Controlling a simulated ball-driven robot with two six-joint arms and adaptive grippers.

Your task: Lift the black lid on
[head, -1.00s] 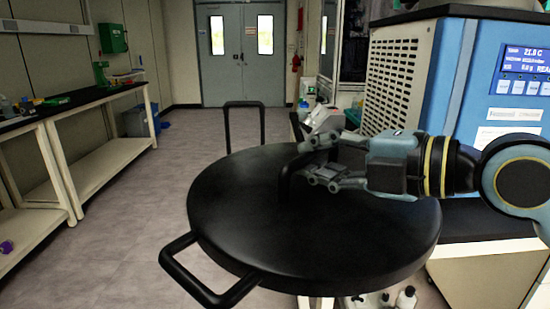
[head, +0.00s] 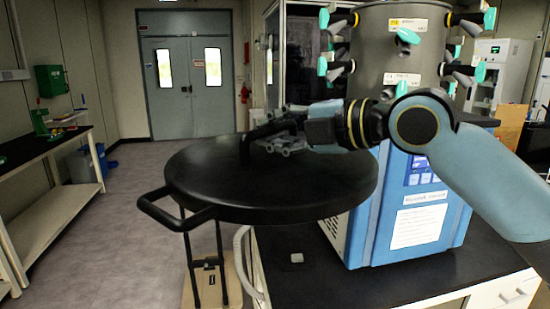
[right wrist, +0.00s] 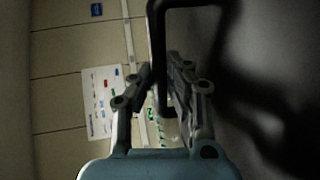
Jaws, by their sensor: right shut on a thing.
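The black lid (head: 270,190) is a wide round disc, held roughly level in the air in the head view. My right gripper (head: 268,138) is shut on the lid's upright handle (head: 244,150). The right wrist view shows the handle bar (right wrist: 157,45) between the fingers (right wrist: 160,90), with the lid's dark surface (right wrist: 270,60) to the right. The freeze dryer's grey drum (head: 385,55) stands right of and behind the lid, with valves around its side. The lid hides part of the blue dryer body (head: 425,225). My left gripper is not in view.
A black bench top (head: 350,285) lies below the dryer. A black loop handle (head: 170,210) shows at the lid's left edge. A black upright frame (head: 205,270) on a beige base stands below. Teal-tipped valves (head: 323,65) stick out from the drum. The floor (head: 110,215) at left is clear.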

